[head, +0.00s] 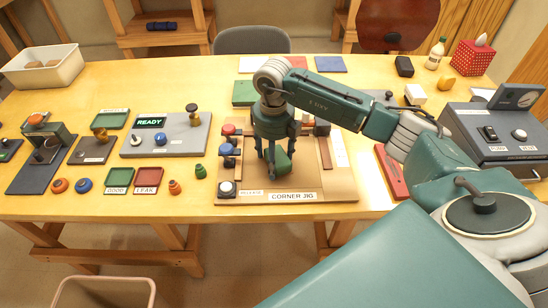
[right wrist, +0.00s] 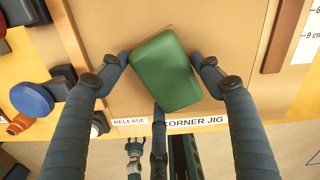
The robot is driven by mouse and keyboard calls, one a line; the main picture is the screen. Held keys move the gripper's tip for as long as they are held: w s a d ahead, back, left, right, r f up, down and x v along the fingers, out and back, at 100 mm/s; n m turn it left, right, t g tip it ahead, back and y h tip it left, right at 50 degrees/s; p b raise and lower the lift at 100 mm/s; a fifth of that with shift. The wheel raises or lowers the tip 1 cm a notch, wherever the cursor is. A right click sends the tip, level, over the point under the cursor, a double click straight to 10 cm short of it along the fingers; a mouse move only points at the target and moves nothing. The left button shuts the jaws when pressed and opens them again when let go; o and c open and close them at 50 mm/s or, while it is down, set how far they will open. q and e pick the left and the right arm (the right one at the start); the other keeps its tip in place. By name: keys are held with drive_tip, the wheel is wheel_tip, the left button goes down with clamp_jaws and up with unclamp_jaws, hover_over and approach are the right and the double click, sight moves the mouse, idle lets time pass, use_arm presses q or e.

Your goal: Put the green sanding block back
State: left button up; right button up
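The green sanding block (head: 283,162) is a rounded, dark green block low over the corner jig board (head: 232,195), at its middle. In the right wrist view the block (right wrist: 165,72) lies turned at an angle to the jig's edges. My right gripper (head: 273,158) points down with its fingers around the block. In the right wrist view its fingertips (right wrist: 160,68) meet the block at the left, right and near sides. I cannot tell whether the block touches the board.
Red and blue knobs (head: 229,150) and a RELEASE button (head: 226,187) line the jig's left side. A red tool holder (head: 391,172) lies right.

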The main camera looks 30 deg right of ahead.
drive_tip(key=shift+o, duration=0.9)
drive_tip(key=shift+r, duration=0.25)
wheel_tip(320, 180, up, 12)
drive_tip(key=b, duration=0.2)
